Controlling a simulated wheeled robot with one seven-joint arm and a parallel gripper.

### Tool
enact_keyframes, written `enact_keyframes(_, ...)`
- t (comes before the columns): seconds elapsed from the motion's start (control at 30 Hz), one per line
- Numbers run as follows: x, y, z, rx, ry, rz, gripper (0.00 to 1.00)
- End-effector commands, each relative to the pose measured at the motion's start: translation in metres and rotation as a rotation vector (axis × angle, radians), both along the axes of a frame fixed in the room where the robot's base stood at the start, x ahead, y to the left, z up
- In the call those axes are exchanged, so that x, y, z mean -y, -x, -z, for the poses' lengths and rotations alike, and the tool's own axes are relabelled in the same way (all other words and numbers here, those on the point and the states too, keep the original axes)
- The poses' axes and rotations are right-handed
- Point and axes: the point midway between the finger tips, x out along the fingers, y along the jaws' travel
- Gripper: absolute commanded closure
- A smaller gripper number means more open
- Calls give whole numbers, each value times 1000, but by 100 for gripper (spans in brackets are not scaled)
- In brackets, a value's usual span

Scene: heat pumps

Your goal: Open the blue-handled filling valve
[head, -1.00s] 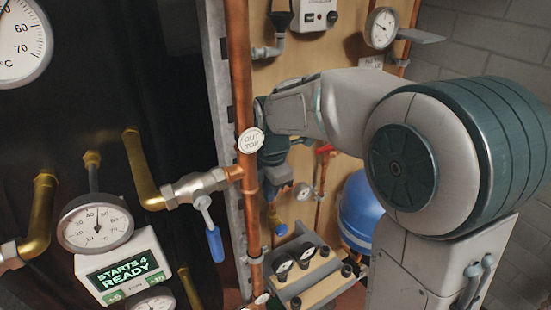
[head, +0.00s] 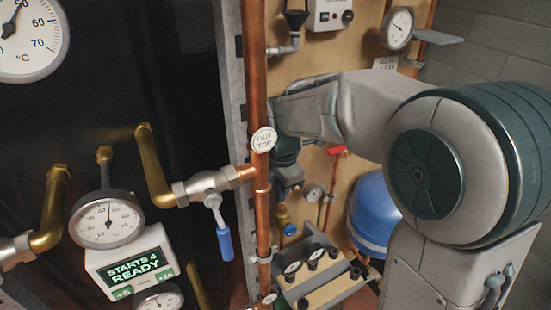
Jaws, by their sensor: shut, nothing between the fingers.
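A lever with a blue grip (head: 224,243) hangs down from a silver valve body (head: 205,186) on the copper pipe at the left. A second, small blue part (head: 289,229) with brass at it sits low on the wooden board, just right of the upright copper pipe. I cannot tell from the picture which of them is the filling valve. My gripper (head: 284,194) is shut and empty, behind and right of the upright pipe. It is above the small blue part and appears apart from it. Its fingertips are small and partly dark.
The upright copper pipe (head: 258,90) stands between my gripper and the blue lever. A red handle (head: 337,150), a small gauge (head: 313,193) and a blue vessel (head: 374,212) are right of my gripper. A shelf with several black knobs (head: 315,285) is below.

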Motion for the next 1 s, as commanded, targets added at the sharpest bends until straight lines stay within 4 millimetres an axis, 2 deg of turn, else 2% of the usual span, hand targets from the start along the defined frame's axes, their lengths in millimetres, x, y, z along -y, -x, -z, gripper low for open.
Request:
enact_keyframes(0.67,0,-2,-6,11,-3,0,100)
enact_keyframes(0.83,0,0,-29,12,-2,0,100)
enact_keyframes(1.0,1,3,-68,10,-2,1,100)
